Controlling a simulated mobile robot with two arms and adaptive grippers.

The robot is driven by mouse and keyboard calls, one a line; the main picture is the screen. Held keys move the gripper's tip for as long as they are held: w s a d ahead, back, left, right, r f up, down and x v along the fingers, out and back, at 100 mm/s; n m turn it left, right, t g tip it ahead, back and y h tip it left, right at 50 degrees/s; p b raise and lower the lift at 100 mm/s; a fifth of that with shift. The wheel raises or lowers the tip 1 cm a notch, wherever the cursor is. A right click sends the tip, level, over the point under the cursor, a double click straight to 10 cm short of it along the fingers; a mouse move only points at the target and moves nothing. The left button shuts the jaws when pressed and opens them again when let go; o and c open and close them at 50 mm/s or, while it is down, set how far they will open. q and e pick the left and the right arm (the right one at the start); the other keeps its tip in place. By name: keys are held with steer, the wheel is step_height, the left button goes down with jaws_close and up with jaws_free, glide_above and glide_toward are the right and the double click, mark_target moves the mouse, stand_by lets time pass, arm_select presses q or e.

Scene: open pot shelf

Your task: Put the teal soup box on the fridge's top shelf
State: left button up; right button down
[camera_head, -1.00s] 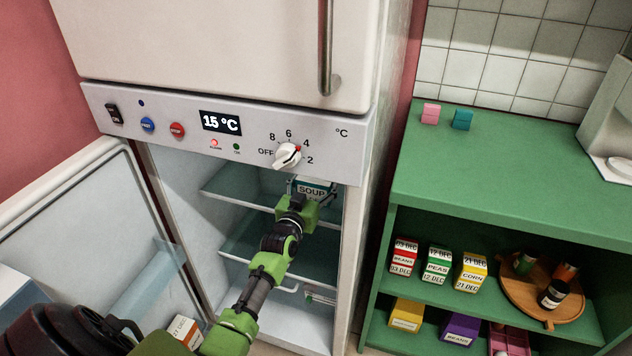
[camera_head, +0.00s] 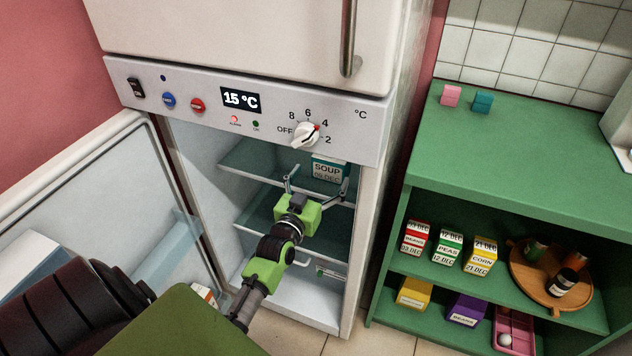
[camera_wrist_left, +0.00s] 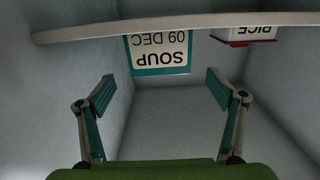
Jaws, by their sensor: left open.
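The teal soup box (camera_head: 328,170) stands on the top shelf (camera_head: 258,172) inside the open fridge, near its right side. Its label reads SOUP, 09 DEC. It also shows upside down in the left wrist view (camera_wrist_left: 159,52), beyond the shelf edge. My left gripper (camera_head: 316,185) is open and empty, in front of and a little below the box, apart from it. Its two spread fingers also show in the left wrist view (camera_wrist_left: 160,95), with nothing between them. My right gripper is not in view.
A red-edged rice box (camera_wrist_left: 245,35) shows beside the soup box in the wrist view. The fridge door (camera_head: 85,220) stands open at left. A green shelf unit (camera_head: 520,190) with several boxes and a wooden tray (camera_head: 540,300) stands at right.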

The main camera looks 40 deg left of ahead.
arm_select(q)
steer(key=shift+v, duration=1.65)
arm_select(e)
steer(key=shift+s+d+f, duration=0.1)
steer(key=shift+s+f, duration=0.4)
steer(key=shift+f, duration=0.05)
